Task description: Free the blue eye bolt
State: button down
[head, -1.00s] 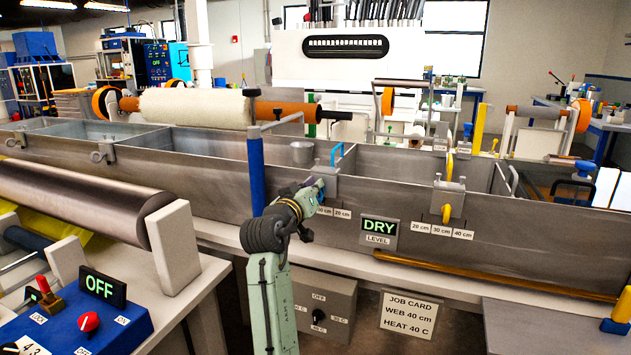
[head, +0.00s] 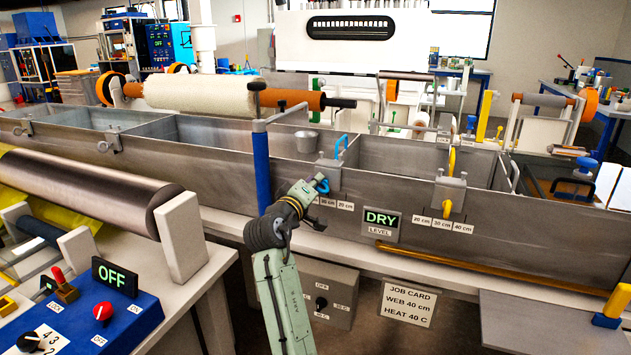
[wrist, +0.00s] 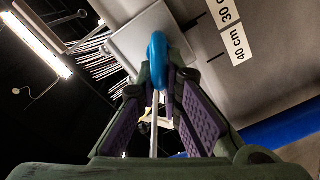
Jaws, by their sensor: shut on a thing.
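The blue eye bolt (wrist: 157,60) shows its ring between my fingers in the wrist view, in front of a pale metal plate (wrist: 125,42). In the head view a little of its blue (head: 323,185) shows at my gripper's tip. My gripper (head: 319,187) is shut on the ring, at the front wall of the steel bath (head: 225,168). The clamp bracket (head: 328,171) is just above, with a blue handle (head: 341,146) behind it. My fingers hide part of the ring, and I cannot see how the bolt sits in the bracket.
A yellow eye bolt (head: 447,206) hangs on a similar bracket to the right. A blue post (head: 260,165) stands close left of my gripper. The "DRY" sign (head: 381,222) is to the right, and a brass rail (head: 470,267) runs lower along the bath.

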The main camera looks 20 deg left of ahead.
jog(key=shift+r, duration=0.1)
jog(key=c, duration=1.7)
grip_release()
jog(key=shift+s, duration=0.15)
jog(key=s, duration=1.1)
jog(key=shift+s+a, duration=0.25)
jog(key=shift+s, duration=0.15)
